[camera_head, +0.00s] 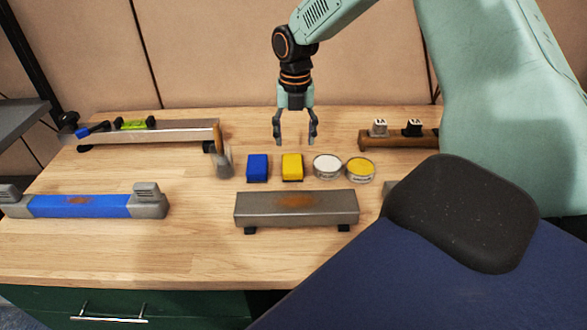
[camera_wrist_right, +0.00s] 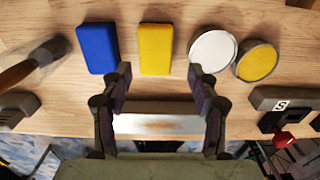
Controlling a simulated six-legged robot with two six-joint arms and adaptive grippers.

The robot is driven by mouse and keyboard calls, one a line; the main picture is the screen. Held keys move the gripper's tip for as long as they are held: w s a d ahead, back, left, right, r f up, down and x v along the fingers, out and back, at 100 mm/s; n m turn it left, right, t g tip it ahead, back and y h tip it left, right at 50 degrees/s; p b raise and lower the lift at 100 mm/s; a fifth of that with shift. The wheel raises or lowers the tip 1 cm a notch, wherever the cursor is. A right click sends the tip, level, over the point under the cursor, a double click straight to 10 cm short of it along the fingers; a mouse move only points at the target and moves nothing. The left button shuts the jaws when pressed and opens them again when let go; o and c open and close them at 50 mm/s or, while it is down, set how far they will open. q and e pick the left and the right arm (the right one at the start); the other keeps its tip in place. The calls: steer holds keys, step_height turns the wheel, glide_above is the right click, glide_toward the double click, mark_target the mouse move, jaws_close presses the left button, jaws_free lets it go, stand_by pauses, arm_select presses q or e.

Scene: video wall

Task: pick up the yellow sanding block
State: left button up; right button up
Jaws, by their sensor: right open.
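The yellow sanding block (camera_head: 292,168) lies on the wooden workbench between a blue block (camera_head: 257,168) and a round white tin (camera_head: 327,166). My right gripper (camera_head: 296,141) is open and empty, pointing down, and shows just above and behind the yellow block in the head view. In the right wrist view the yellow block (camera_wrist_right: 156,49) lies beyond the fingertips (camera_wrist_right: 158,76), roughly centred between them, with a gap visible. The blue block (camera_wrist_right: 98,48) lies to its left there. My left gripper is not in view.
A yellow-topped tin (camera_head: 360,169) stands right of the white one. A brush (camera_head: 222,164) lies left of the blue block. A grey metal bar (camera_head: 296,208) stands in front, a blue-and-grey bar (camera_head: 80,206) at the left. A rail with a green level (camera_head: 133,125) is at the back left.

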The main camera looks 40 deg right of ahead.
mark_target(292, 162)
step_height(292, 162, down, 2)
steer(key=shift+a, duration=0.15)
steer(key=shift+w+a+f, duration=0.1)
steer(key=shift+a+f, duration=0.15)
steer(key=shift+f, duration=0.35)
steer(key=f, duration=0.1)
steer(key=f+b, duration=0.1)
steer(key=f, duration=0.1)
steer(key=shift+s+f, duration=0.25)
steer(key=shift+w+f, duration=0.1)
steer(key=shift+f, duration=0.25)
steer(key=shift+w+a+f, duration=0.1)
steer(key=shift+w, duration=0.1)
steer(key=shift+s, duration=0.2)
steer(key=c, duration=0.9)
